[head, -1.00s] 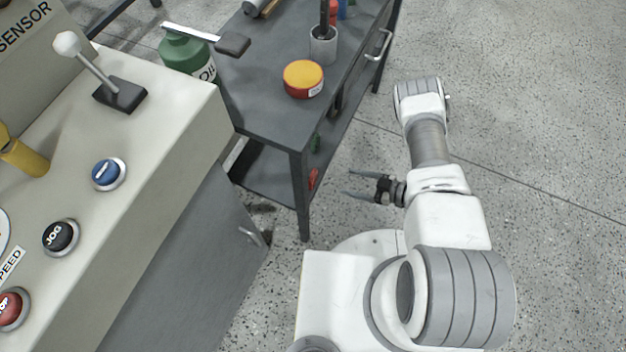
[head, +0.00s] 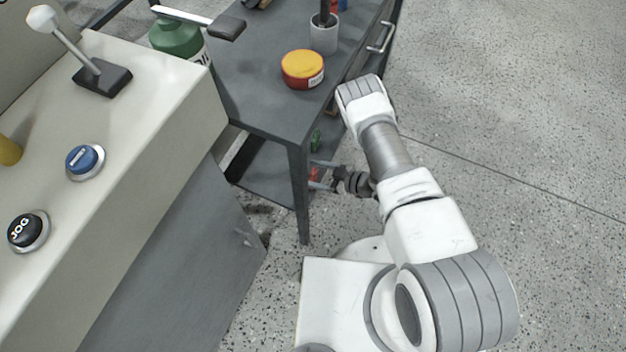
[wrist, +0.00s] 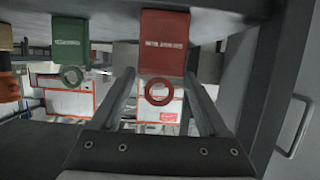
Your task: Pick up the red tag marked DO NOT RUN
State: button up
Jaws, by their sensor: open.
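The red tag (wrist: 165,45) shows in the wrist view with a line of small, blurred white lettering and a red ring (wrist: 158,91) at one end. A small part of the red tag also shows in the head view (head: 314,174), by the cart's near leg. My gripper (wrist: 159,76) is open, its two fingers on either side of the red ring in the wrist view. I cannot tell whether they touch anything. In the head view my gripper (head: 320,175) reaches left to the cart's side, partly overlapping the tag.
A green tag (wrist: 67,47) with a ring is left of the red one. The dark cart (head: 260,105) holds a yellow-and-red round tin (head: 302,69) and a grey cup (head: 324,38). The cart leg (head: 299,195) stands close to my gripper. Floor to the right is clear.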

jog(key=shift+c, duration=0.3)
jog(key=c, duration=1.1)
jog(key=shift+o, duration=0.2)
jog(key=shift+r, duration=0.1)
